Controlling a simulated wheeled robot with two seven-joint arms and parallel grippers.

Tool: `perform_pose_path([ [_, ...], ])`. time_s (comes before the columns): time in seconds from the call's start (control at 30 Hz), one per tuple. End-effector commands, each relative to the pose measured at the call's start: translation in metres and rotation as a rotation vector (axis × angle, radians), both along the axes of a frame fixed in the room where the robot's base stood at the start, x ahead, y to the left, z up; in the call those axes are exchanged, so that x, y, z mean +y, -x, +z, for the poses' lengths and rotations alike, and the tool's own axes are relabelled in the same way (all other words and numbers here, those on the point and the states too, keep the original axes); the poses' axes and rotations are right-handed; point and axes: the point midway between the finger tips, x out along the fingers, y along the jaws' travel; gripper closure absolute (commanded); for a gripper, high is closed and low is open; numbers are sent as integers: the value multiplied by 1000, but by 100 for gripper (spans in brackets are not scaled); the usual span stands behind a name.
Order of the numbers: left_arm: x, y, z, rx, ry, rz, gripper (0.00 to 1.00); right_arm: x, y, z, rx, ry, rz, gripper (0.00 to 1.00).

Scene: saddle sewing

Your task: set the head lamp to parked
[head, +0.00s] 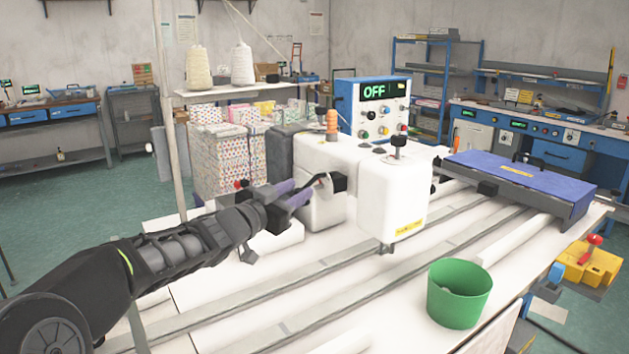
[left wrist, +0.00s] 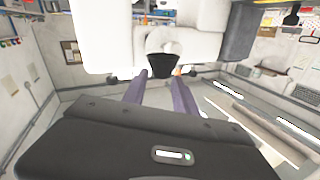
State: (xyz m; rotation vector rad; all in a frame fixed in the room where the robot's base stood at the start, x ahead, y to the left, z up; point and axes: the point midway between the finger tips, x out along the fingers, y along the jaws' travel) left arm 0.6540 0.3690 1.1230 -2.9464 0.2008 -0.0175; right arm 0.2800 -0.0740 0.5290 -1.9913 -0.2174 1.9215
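The white sewing machine head (head: 392,197) stands on the white table. A small black part with a curved arm, probably the head lamp (head: 339,183), juts from its left side. In the left wrist view a dark cone-shaped part, which looks like the same lamp (left wrist: 163,64), lies just beyond and between my fingertips. My left gripper (head: 297,192) reaches in from the left, close to this part. Its two purple fingers (left wrist: 160,82) are apart in the left wrist view, with nothing clearly held between them. Whether a finger touches the lamp cannot be told. My right gripper is out of view.
A control box (head: 372,108) reading OFF stands behind the head. Grey rails (head: 350,270) run along the table. A green bin (head: 459,293) stands at the front right, and a blue-topped unit (head: 520,178) lies further right. Thread cones (head: 242,65) stand behind.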

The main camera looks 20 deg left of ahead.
Motion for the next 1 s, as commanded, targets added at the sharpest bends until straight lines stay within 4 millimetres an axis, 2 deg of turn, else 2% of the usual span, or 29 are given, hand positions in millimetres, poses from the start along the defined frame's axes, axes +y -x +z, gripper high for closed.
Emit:
perform_pose_path([
  [0.2, -7, -44, 0, 0, 1, -3, 66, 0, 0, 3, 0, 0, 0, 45],
  [0.4, -11, -71, 1, 0, 1, -2, 66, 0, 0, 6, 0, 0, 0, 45],
  [0.53, -12, -77, 0, -1, 1, -1, 66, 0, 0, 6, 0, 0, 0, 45],
  [0.8, -11, -77, 0, -1, 0, -1, 67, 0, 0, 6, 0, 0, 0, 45],
  [1.0, -11, -77, 0, -1, 0, -1, 83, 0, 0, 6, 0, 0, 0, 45],
])
